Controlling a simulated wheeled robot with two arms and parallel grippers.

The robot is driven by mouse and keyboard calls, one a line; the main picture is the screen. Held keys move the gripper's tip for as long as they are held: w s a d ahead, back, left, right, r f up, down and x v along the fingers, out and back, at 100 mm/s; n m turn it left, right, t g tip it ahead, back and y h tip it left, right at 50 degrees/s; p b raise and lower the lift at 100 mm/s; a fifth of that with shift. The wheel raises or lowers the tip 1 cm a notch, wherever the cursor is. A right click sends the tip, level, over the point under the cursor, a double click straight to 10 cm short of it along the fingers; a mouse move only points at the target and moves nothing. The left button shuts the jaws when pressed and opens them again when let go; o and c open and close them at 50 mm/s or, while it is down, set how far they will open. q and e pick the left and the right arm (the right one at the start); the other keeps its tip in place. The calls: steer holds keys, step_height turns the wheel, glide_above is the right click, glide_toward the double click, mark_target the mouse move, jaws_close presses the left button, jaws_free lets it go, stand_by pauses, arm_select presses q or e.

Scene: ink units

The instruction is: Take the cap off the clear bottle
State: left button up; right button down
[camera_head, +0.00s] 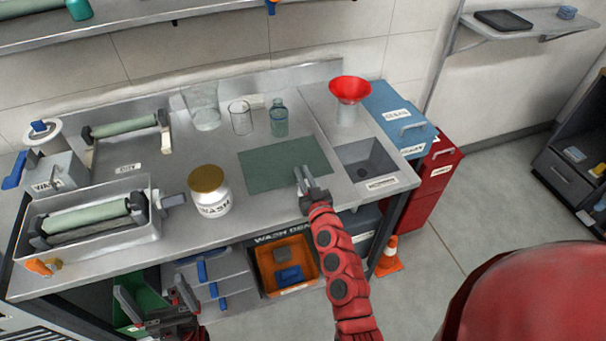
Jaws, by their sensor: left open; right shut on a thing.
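The clear bottle (279,120) stands upright at the back of the worktop, behind the green mat, with a greenish tint and a narrow neck. Its top is too small to tell whether a cap sits on it. My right gripper (308,178) is over the front right part of the green mat (280,162), in front of the bottle and well apart from it. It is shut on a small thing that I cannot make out. My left gripper (158,302) is open and empty, low in front of the worktop at the lower left.
A clear beaker (240,118) and a larger clear vessel (204,106) stand left of the bottle. A gold-lidded white jar (211,196) is nearer the front. A red funnel (349,90) and a sink (366,164) are at the right. Rollers in trays fill the left side.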

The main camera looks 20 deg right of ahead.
steer(key=c, duration=0.9)
jaws_free()
steer(key=shift+r+p, duration=0.15)
steer(key=shift+p, duration=0.15)
